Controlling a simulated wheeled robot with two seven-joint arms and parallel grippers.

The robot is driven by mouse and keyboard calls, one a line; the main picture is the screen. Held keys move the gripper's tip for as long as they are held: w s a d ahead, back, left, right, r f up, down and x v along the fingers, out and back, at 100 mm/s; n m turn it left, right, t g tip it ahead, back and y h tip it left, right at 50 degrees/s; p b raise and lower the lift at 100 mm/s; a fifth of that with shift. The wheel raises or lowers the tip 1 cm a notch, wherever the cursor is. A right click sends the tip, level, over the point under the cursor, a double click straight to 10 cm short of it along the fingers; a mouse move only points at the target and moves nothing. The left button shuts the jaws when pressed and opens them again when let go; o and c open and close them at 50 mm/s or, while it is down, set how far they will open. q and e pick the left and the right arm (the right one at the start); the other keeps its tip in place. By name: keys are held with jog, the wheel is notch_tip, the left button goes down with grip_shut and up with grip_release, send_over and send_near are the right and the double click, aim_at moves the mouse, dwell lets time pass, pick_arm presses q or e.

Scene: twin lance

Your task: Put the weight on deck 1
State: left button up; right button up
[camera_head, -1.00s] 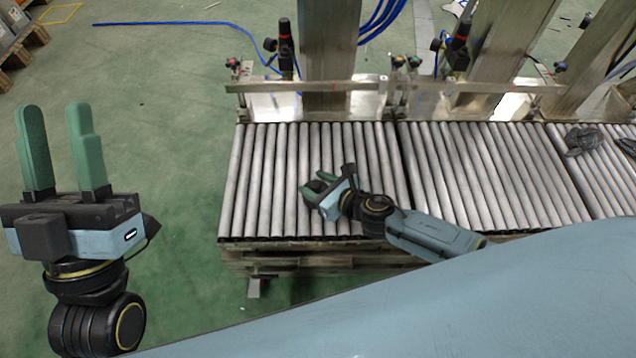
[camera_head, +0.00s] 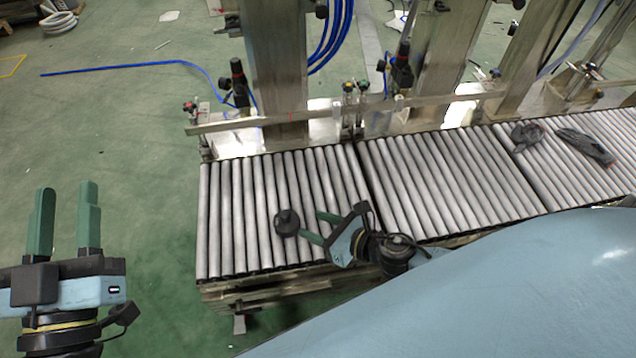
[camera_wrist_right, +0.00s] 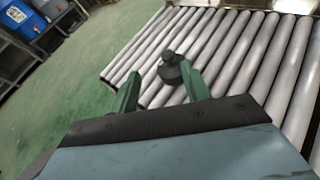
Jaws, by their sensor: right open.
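The weight (camera_head: 286,222) is a small black piece with a knob on top. It stands upright on the first roller deck (camera_head: 236,205), the left one. My right gripper (camera_head: 314,228) is just to the right of the weight, open and empty, its green fingers apart and pointing toward it. In the right wrist view the weight (camera_wrist_right: 171,68) stands just beyond the fingertips, nearer the right finger. My left gripper (camera_head: 65,215) is open and empty at the far left, over the green floor, away from the decks.
A second roller deck (camera_head: 440,185) adjoins on the right, then a third (camera_head: 585,150) with dark cloth-like items (camera_head: 588,146). A metal rail (camera_head: 330,112) and posts stand behind the decks. A blue hose (camera_head: 130,68) lies on the floor.

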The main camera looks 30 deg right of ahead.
jog(key=a+r+m+t+y, duration=0.1)
jog(key=a+r+m+t, duration=0.15)
jog(key=r+m, duration=0.65)
jog(key=a+r+m+t, duration=0.2)
jog(key=a+r+m, duration=0.2)
jog(key=r+m, duration=0.5)
jog(key=s+d+r+m+t+h, duration=0.1)
jog(key=s+d+r+m+t, duration=0.1)
jog(key=r+m, duration=1.4)
jog(key=d+m+t, duration=0.1)
jog(key=m+t, duration=0.1)
jog(key=m, duration=0.1)
jog(key=shift+s+h, duration=0.2)
jog(key=shift+h, duration=0.1)
